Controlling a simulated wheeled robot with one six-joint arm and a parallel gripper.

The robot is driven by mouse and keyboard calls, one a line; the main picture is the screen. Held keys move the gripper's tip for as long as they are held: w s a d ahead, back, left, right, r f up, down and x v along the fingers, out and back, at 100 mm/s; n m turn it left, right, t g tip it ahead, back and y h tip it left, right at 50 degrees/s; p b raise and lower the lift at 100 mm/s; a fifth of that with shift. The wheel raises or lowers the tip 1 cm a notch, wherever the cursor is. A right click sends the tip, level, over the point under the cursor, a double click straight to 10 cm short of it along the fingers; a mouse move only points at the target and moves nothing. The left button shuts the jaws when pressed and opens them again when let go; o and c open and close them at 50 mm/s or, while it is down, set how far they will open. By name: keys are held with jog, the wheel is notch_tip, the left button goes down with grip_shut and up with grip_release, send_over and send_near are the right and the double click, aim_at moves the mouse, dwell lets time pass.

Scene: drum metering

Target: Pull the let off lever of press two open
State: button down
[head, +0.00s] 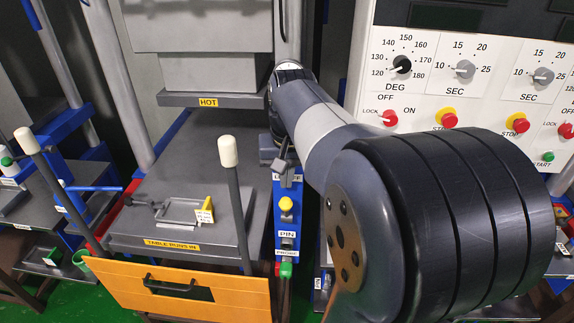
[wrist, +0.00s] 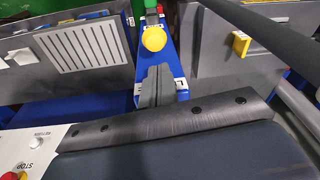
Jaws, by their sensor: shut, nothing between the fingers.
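My gripper (head: 284,169) hangs over the upper end of the blue control strip (head: 279,218) on the right side of the middle press. It partly covers a label there that ends in "OFF", and I cannot make out a let off lever apart from it. In the wrist view the grey fingers (wrist: 157,86) are shut together, empty, over the blue strip. A yellow knob (head: 286,203) sits nearer me on the strip, and it also shows just beyond the fingertips in the wrist view (wrist: 153,38). The PIN label (head: 287,235) is below that knob.
The press table (head: 230,225) carries a small metal frame (head: 182,212). A white-tipped upright handle (head: 228,152) stands left of the gripper. An orange front panel (head: 180,295) is below. The control panel (head: 465,95) is at right, partly behind my arm. Another press is at left.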

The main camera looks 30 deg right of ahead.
jog(key=shift+w+f, duration=0.15)
jog(key=shift+f, duration=0.95)
jog(key=shift+w+f, duration=0.15)
jog(key=shift+f, duration=0.95)
jog(key=shift+f, duration=0.1)
